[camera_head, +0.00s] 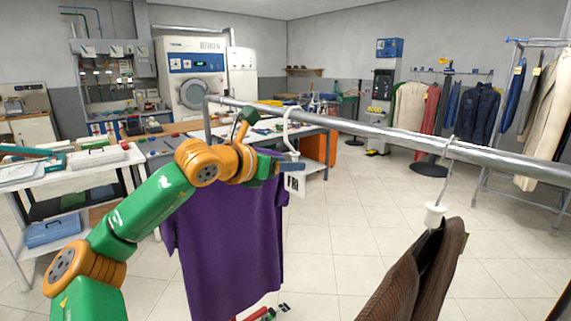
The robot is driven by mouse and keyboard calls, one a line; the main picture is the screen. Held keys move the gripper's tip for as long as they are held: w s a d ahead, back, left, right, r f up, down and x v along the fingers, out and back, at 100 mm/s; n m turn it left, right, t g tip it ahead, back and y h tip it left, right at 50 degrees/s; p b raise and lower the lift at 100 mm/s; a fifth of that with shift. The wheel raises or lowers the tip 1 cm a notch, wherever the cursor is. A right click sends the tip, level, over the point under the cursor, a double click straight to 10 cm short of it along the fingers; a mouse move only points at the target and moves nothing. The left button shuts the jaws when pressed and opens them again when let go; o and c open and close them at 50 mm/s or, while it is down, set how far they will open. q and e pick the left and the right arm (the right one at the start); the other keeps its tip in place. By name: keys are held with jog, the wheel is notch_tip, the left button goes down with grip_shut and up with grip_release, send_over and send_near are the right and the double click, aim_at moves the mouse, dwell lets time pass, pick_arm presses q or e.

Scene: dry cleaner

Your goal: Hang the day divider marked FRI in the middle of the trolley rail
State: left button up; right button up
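The day divider (295,185), white with FRI in dark letters, hangs below the near rail, left of the picture's middle. Its white hook (287,118) shows at the height of the trolley rail (350,129); I cannot tell whether it rests on it. My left gripper (291,165) is at the divider's neck, just above the lettered plate, and appears shut on it. The grey metal rail runs from the left middle to the right edge. A purple shirt (228,245) hangs left of the divider, partly behind my arm. My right gripper is not in view.
A brown garment (420,275) hangs from the rail at right on a hanger with a white piece (434,215). The rail between it and the divider is bare. A white table (95,158) stands at left. Clothes racks stand at the back right.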

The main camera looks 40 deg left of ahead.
pick_arm(q)
jog(key=a+b+v, duration=0.1)
jog(key=b+v, duration=0.4)
jog(key=v, duration=0.2)
jog(key=w+d+p, duration=0.2)
jog(key=w+p, duration=0.9)
jog(key=w, duration=0.5)
jog(key=shift+d+p, duration=0.25)
jog(key=shift+p, duration=0.05)
jog(key=shift+s, duration=0.1)
jog(key=shift+f, duration=0.15)
